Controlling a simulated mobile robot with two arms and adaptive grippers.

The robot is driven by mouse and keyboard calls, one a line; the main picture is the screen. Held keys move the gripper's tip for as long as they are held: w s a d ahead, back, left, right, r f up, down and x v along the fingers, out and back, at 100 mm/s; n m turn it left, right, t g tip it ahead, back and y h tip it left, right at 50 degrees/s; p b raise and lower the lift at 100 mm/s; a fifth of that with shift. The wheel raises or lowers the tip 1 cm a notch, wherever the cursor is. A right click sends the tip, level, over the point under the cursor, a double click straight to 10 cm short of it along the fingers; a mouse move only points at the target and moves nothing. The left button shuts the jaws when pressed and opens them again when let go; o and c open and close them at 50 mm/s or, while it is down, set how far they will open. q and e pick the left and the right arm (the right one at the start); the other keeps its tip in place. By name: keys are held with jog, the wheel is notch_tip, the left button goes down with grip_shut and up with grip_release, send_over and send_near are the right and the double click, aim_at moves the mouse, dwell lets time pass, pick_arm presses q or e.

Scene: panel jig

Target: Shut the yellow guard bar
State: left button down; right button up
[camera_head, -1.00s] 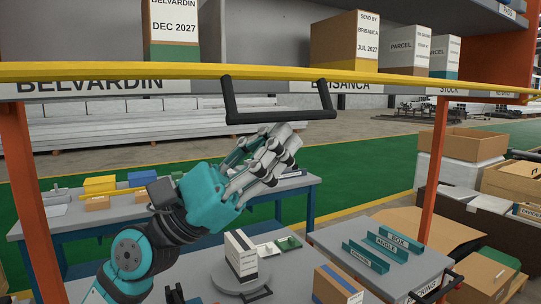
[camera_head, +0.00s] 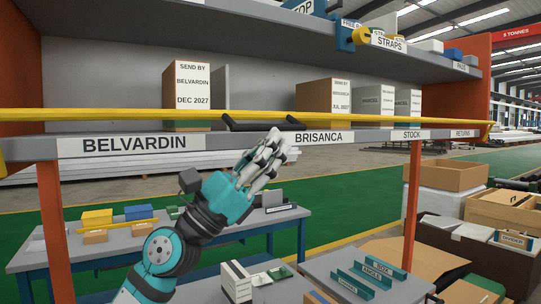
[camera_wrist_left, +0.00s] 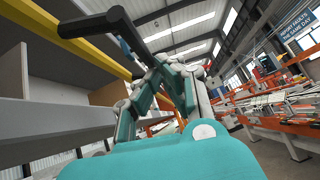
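The yellow guard bar (camera_head: 350,116) runs across the front of the shelf in the head view, just above the label strip. Its black handle (camera_head: 250,126) is left of the middle, and the bar's yellow edge also shows in the wrist view (camera_wrist_left: 92,45). The black handle crosses the top of the wrist view (camera_wrist_left: 95,24), close beyond my fingers. My left gripper (camera_head: 276,142) points up and right, just below the handle's right end in the head view. Its fingertips overlap the handle area, so contact and finger gap are unclear. My right gripper is not in view.
The shelf (camera_head: 460,134) holds several cartons, one marked Belvardin (camera_head: 187,95). An orange upright (camera_head: 411,195) stands to the right. Behind and below are a blue table (camera_head: 120,245) with small boxes and a grey table (camera_head: 325,267) with teal brackets.

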pick_arm(q)
jog(key=shift+w+a+r, duration=0.2)
jog(key=shift+w+r, duration=0.05)
jog(key=shift+r, duration=0.3)
jog(key=shift+w+a+r, duration=0.15)
jog(key=shift+w+r, duration=0.05)
jog(key=shift+r, duration=0.45)
dwell(0.3)
